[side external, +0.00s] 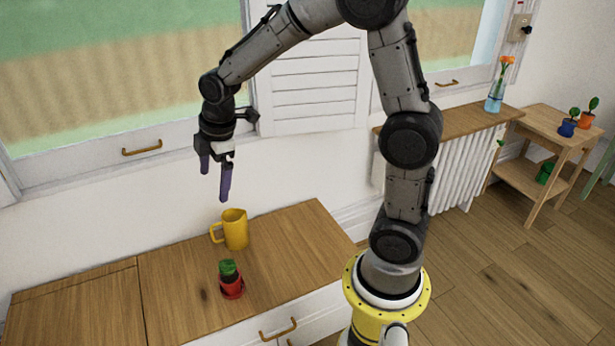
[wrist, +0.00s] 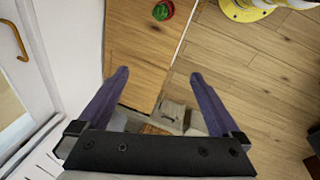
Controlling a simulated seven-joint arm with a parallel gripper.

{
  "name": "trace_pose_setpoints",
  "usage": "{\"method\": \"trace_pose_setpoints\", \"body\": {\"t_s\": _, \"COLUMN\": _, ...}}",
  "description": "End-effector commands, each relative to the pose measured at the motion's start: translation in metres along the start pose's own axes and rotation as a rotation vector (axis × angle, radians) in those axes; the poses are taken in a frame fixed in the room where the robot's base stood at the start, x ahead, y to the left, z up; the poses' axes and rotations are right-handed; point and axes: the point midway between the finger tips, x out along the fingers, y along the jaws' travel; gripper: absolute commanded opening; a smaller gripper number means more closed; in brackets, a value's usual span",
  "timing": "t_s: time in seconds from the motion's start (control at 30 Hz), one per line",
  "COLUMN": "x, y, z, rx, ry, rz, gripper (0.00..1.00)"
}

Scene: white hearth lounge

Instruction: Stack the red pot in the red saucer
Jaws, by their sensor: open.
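A small red pot (side external: 231,282) with a green cactus (side external: 229,267) stands upright on the wooden cabinet top, near its front edge. The pot also shows at the top of the wrist view (wrist: 163,13). Red shows low around the pot's base, but I cannot tell a separate red saucer from the pot at this size. My gripper (side external: 214,186) is open and empty, with its purple fingers pointing down. It is high above the cabinet, above and a little left of the pot in the side view. Its fingers are spread apart in the wrist view (wrist: 159,73).
A yellow mug (side external: 236,230) stands just behind the pot. The cabinet top (side external: 170,285) is clear to the left. A window and white wall rise behind. A vase (side external: 495,92) and small potted plants, blue (side external: 567,128), orange (side external: 586,120) and green (side external: 545,174), stand far right.

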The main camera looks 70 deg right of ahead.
Motion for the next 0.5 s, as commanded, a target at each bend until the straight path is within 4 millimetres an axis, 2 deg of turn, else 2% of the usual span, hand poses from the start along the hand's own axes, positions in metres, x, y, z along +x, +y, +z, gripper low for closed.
{"method": "trace_pose_setpoints", "body": {"t_s": 0.03, "x": -0.025, "y": -0.014, "z": 0.002, "rx": 0.078, "ry": 0.017, "rz": 0.024, "gripper": 1.0}}
{"method": "trace_pose_setpoints", "body": {"t_s": 0.2, "x": -0.085, "y": -0.067, "z": 0.018, "rx": 0.375, "ry": 0.072, "rz": 0.07, "gripper": 1.0}}
{"method": "trace_pose_setpoints", "body": {"t_s": 0.33, "x": -0.116, "y": -0.111, "z": 0.035, "rx": 0.6, "ry": 0.125, "rz": 0.091, "gripper": 1.0}}
{"method": "trace_pose_setpoints", "body": {"t_s": 0.5, "x": -0.133, "y": -0.159, "z": 0.057, "rx": 0.843, "ry": 0.189, "rz": 0.098, "gripper": 1.0}}
